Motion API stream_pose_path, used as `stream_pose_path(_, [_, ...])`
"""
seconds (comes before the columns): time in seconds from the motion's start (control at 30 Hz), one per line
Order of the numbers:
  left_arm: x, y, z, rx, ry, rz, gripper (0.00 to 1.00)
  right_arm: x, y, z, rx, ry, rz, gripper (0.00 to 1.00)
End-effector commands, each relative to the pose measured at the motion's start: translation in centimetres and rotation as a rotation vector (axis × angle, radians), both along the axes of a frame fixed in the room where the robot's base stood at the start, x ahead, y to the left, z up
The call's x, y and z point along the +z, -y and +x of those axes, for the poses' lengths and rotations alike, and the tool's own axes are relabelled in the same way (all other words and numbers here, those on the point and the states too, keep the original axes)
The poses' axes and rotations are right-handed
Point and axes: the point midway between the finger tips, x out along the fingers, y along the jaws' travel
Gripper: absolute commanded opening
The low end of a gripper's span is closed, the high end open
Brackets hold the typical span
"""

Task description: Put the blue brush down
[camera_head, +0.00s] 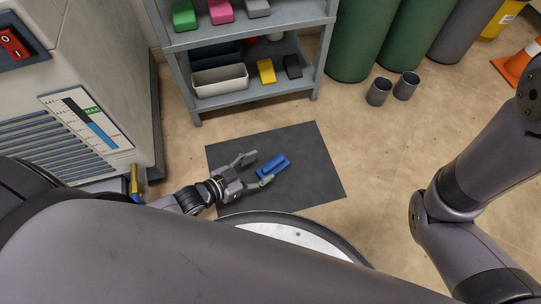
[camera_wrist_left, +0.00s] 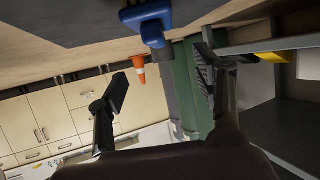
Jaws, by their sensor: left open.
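The blue brush (camera_head: 273,166) lies on the dark grey mat (camera_head: 318,183) on the floor. My left gripper (camera_head: 257,170) is open just left of the brush, with its fingers spread on either side of the brush's near end. I cannot tell from the head view whether a finger touches it. In the left wrist view the brush (camera_wrist_left: 150,18) shows at the top, beyond the two spread fingers (camera_wrist_left: 165,88), with nothing between them. My right gripper is out of view; only my right arm shows at the right.
A grey shelf (camera_head: 250,98) stands behind the mat with a pale bin (camera_head: 219,80) and several coloured brushes or blocks. Green cylinders (camera_head: 358,38) and two small grey cups (camera_head: 379,92) stand at the back right. A machine (camera_head: 75,105) is at left. Floor right of the mat is clear.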

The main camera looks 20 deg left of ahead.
Motion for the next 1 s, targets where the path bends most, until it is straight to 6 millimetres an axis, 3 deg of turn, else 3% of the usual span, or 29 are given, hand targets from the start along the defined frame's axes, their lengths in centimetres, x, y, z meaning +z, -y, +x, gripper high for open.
stream_pose_path(0.03, [0.6,-0.4,-0.7,0.0,-0.003,0.001,0.61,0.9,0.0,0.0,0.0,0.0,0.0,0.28])
stream_pose_path(0.2, [1.0,-1.1,-1.8,0.0,-0.001,0.001,0.61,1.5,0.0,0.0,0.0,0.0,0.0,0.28])
stream_pose_path(0.47, [0.9,-1.3,-2.0,0.0,0.001,-0.001,0.61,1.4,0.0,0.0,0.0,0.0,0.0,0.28])
stream_pose_path(0.57, [1.7,-0.9,-1.2,0.0,0.022,-0.01,0.61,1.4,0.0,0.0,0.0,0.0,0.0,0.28])
stream_pose_path(0.63, [3.7,0.1,0.6,0.0,0.072,-0.033,0.61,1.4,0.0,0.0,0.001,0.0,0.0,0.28])
stream_pose_path(0.67, [5.0,0.6,1.6,0.0,0.103,-0.047,0.61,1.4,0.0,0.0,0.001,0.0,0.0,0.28])
stream_pose_path(0.77, [11.6,3.0,6.0,-0.003,0.256,-0.109,0.61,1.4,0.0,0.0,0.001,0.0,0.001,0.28])
stream_pose_path(0.87, [20.8,5.5,10.0,-0.008,0.456,-0.186,0.61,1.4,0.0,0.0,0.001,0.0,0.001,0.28])
stream_pose_path(0.9, [24.7,6.3,11.1,-0.011,0.537,-0.217,0.61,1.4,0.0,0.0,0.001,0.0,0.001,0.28])
stream_pose_path(0.97, [30.7,7.2,12.2,-0.015,0.661,-0.262,0.61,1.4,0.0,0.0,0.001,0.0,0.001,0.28])
stream_pose_path(1.0, [34.8,7.7,12.6,-0.017,0.746,-0.294,0.61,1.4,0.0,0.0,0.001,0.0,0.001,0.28])
